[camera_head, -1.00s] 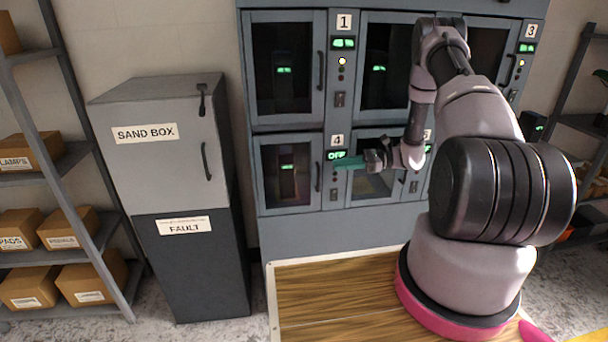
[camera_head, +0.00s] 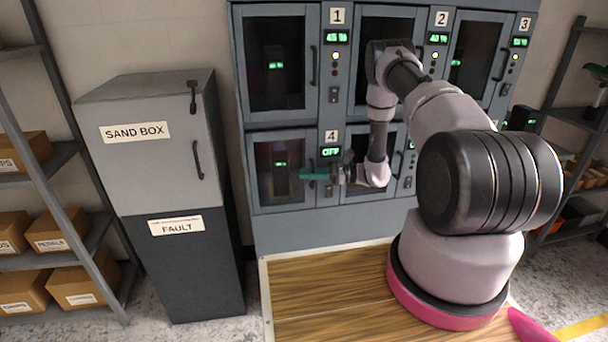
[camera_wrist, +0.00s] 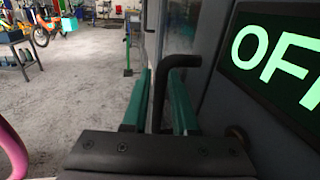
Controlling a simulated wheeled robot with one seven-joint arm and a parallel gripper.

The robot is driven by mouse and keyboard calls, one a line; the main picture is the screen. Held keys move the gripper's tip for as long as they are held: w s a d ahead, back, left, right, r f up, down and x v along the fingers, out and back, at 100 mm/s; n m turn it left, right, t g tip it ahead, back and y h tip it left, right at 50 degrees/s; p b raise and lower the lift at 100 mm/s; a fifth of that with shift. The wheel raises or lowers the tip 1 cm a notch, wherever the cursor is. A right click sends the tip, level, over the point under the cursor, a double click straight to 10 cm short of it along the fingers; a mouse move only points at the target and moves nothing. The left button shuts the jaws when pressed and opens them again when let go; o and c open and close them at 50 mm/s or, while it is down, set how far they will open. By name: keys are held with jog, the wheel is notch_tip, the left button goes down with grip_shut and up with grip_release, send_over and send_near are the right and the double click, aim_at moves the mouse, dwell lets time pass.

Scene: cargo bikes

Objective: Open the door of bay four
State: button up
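The bay four door (camera_head: 258,165), a grey frame with a dark window, is at the lower left of the locker in the head view and looks shut. Beside it are the label 4 (camera_head: 331,136) and a green OFF display (camera_head: 331,152), which also shows large in the wrist view (camera_wrist: 275,58). My gripper (camera_head: 308,174) is at the door's handle side. In the wrist view, its green fingers (camera_wrist: 160,95) stand on either side of the black bar handle (camera_wrist: 159,100). They look open, with narrow gaps beside the bar. My gripper hides most of the handle in the head view.
A sand box cabinet (camera_head: 150,150) stands left of the locker, with a shelf of boxes (camera_head: 45,232) farther left. Another shelf (camera_head: 560,150) is at the right. A wooden top (camera_head: 325,290) lies in front of the locker. Open floor (camera_wrist: 85,90) shows in the wrist view.

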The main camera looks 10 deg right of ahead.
jog(key=shift+w+a, duration=0.1)
jog(key=shift+a, duration=0.6)
grip_shut()
dwell(1.0)
